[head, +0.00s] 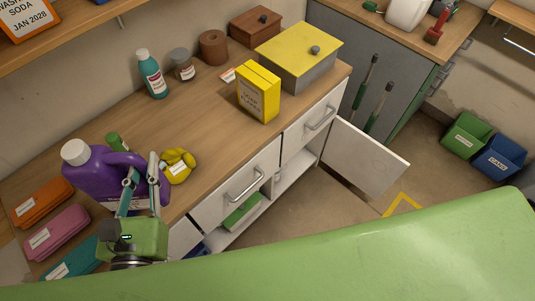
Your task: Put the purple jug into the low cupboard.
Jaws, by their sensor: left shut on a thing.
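The purple jug (88,178) with a white cap stands upright at the left of the wooden counter in the head view. My left gripper (143,182) is at the jug's right side, with its fingers shut on the jug around its handle area. The low cupboard (240,228) is under the counter, below the drawers. Its white door (365,152) hangs open to the right. A green box (242,212) lies on a shelf inside. Much of the cupboard's inside is hidden. My right gripper is out of view.
A yellow soap box (259,92), a teal bottle (152,75) and a yellow-lidded box (298,55) stand farther back. Coloured packs (55,233) lie at left. The counter's middle is clear.

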